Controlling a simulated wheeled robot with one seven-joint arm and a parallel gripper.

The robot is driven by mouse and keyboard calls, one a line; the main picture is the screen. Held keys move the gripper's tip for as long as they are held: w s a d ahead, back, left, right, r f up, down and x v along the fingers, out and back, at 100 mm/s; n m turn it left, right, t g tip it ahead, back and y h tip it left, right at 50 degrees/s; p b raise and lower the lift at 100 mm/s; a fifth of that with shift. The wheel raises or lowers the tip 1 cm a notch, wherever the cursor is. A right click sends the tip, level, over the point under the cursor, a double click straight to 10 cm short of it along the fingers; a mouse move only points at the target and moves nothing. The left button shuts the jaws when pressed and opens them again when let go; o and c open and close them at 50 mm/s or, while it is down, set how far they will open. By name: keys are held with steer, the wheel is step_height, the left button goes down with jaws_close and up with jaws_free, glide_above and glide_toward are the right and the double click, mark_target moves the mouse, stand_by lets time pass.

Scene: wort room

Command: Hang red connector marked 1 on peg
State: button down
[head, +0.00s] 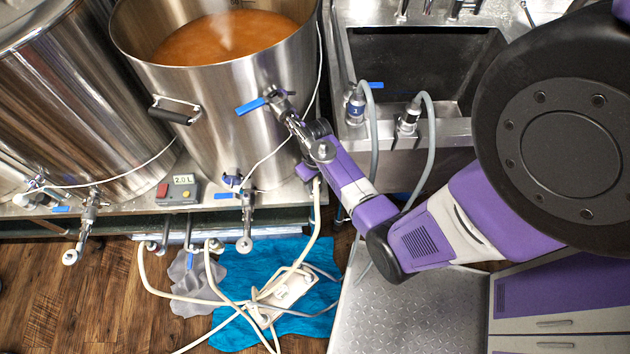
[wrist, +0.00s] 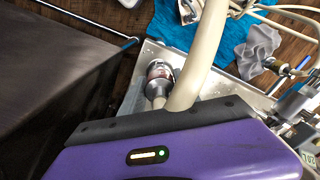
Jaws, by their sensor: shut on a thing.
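My gripper (head: 308,150) is at the front right of the open kettle (head: 215,110), close to its upper valve. A beige hose (head: 317,205) rises to just below it and also passes in front of the wrist camera (wrist: 205,50). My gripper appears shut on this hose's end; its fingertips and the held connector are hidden. In the wrist view a metal connector (wrist: 158,75) with a reddish band shows beside the hose; its number is unreadable. A connector marked 1 (head: 355,108) at the sink rim looks blue, not red. I cannot make out the peg.
The upper valve with a blue handle (head: 252,106) is close beside my gripper. The sink (head: 425,70) lies to the right, with another connector (head: 408,120) at its rim. Hoses and a white power strip (head: 283,296) lie over a blue cloth (head: 235,300) below.

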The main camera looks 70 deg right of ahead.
steer(key=shift+f, duration=0.1)
steer(key=c, duration=0.8)
jaws_free()
step_height(320, 180, up, 8)
steer(key=shift+f+p, duration=0.1)
steer(key=shift+p, duration=0.25)
steer(key=shift+s, duration=0.1)
